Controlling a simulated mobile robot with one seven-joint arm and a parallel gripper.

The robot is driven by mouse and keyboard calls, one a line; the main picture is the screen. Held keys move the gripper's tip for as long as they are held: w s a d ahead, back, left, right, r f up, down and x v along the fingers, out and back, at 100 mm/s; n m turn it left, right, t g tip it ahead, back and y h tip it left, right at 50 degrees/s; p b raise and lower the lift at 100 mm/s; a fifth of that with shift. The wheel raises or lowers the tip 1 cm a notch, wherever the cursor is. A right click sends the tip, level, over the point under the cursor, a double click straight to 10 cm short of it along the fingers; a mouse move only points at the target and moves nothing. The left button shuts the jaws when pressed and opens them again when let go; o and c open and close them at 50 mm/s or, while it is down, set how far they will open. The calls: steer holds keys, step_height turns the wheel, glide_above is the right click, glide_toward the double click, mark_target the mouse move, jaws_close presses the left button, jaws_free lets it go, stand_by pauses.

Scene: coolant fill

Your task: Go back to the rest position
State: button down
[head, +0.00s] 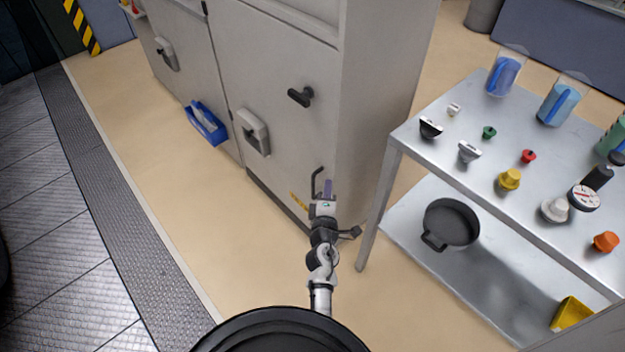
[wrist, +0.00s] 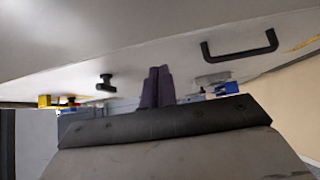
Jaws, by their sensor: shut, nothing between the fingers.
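My gripper (head: 328,189) is in front of the lower right part of the grey cabinet (head: 275,75) in the head view, close to a dark bar handle (head: 315,183). In the wrist view the two dark purple fingers (wrist: 158,86) stand side by side, closed together, with nothing between them. The bar handle shows at the upper right of the wrist view (wrist: 240,46), apart from the fingers. Whether the fingertips touch the cabinet cannot be told.
A metal table (head: 420,158) stands right of my arm, with jugs (head: 503,76), several coloured caps and a gauge (head: 584,197) on top. Its lower shelf (head: 470,285) holds a black pan (head: 451,222). A blue holder (head: 206,123) hangs on the cabinet. Beige floor (head: 170,165) at left is clear.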

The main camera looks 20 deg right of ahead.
steer(key=s+d, duration=0.2)
steer(key=shift+s+d+r+p, duration=0.1)
steer(key=shift+s+d+p, duration=0.25)
